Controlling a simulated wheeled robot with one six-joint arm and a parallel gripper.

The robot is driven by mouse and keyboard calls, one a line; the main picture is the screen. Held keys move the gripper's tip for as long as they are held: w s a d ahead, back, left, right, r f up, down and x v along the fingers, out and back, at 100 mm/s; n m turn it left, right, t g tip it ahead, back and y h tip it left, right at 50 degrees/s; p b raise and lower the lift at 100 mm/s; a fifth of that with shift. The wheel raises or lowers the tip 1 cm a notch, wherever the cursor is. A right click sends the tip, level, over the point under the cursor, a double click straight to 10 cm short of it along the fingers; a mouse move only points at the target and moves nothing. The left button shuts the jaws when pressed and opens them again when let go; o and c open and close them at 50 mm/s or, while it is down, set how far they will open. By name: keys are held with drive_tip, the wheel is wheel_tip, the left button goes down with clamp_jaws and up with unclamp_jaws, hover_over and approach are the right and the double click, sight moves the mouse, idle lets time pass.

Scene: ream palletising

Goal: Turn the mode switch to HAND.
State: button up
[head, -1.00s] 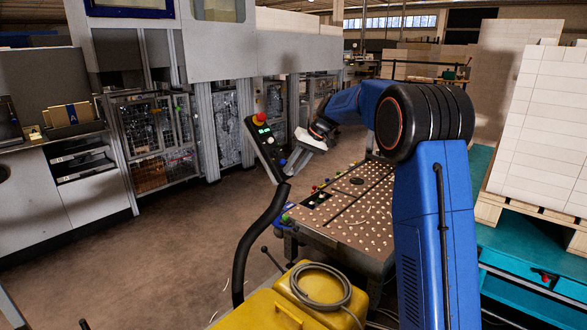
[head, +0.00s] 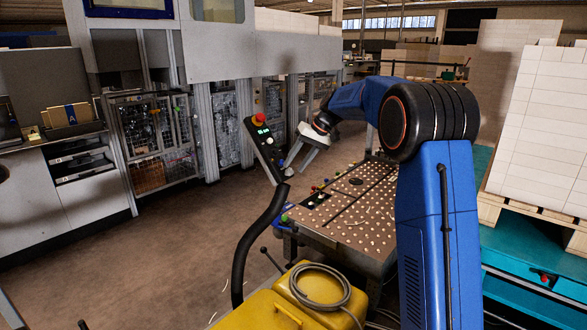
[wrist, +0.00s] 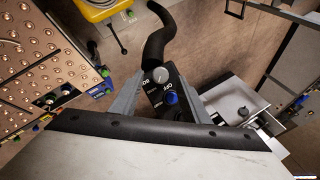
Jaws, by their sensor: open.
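A dark control panel (head: 265,142) stands on a curved black post, with a red button on top and a small green display. In the wrist view the panel (wrist: 153,94) shows a pale grey round knob (wrist: 160,75) and a blue knob (wrist: 171,98), with white lettering too small to read fully. I cannot tell which knob is the mode switch or where it points. My gripper (head: 290,168) is to the right of the panel. In the wrist view its two fingers (wrist: 161,76) are apart, one on each side of the panel's knobs. I cannot tell whether they touch anything.
A worktable with a studded top (head: 345,205) stands right of the panel, below my arm. A yellow case (head: 275,308) with a coiled grey hose is in front. Grey machines (head: 215,50) line the left. Open floor (head: 150,250) lies left of the post.

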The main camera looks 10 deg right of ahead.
drive_tip(key=v, duration=1.5)
